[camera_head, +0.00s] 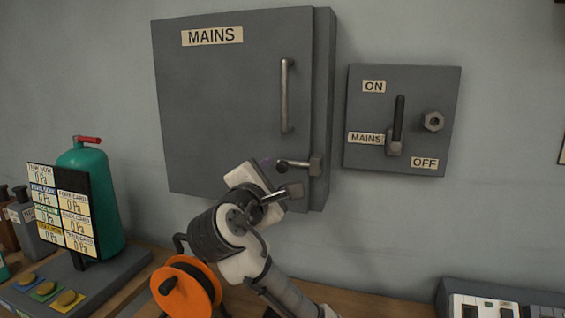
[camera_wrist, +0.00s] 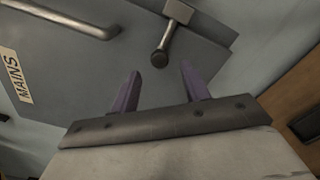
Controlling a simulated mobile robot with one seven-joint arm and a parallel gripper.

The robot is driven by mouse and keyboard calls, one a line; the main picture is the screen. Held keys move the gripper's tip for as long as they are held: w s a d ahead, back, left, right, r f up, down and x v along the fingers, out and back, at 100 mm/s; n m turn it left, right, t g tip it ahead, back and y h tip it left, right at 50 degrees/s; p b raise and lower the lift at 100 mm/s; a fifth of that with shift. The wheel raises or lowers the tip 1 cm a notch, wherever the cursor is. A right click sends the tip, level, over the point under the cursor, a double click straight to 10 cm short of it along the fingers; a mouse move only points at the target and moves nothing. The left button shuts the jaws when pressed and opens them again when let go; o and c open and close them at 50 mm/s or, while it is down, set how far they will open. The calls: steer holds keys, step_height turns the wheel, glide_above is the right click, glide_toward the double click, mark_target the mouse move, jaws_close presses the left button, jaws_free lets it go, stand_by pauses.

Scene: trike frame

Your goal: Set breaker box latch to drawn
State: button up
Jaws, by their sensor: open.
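The breaker box (camera_head: 220,110) is a grey wall cabinet labelled MAINS with a vertical bar handle (camera_head: 285,95) on its door. Its latch (camera_head: 297,164) is a metal bolt with a round knob, lying level below the handle at the door's right edge and running into a block on the box side. In the wrist view the latch (camera_wrist: 166,45) is just beyond the fingertips, with its knob toward them. My gripper (camera_head: 285,192) is just below the latch in the head view. In the wrist view my gripper (camera_wrist: 160,80) is open, its purple fingers apart with nothing between them.
A smaller switch box (camera_head: 425,85) with a lever and ON and OFF labels is on the wall to the right. An orange cable reel (camera_head: 197,275), a green cylinder (camera_head: 95,190) and a gauge panel (camera_head: 65,210) stand on the bench. A keyed device (camera_head: 490,300) is at lower right.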

mark_target(281, 168)
steer(key=p+x, duration=0.1)
steer(key=x, duration=0.5)
steer(key=shift+w, duration=0.25)
jaws_close()
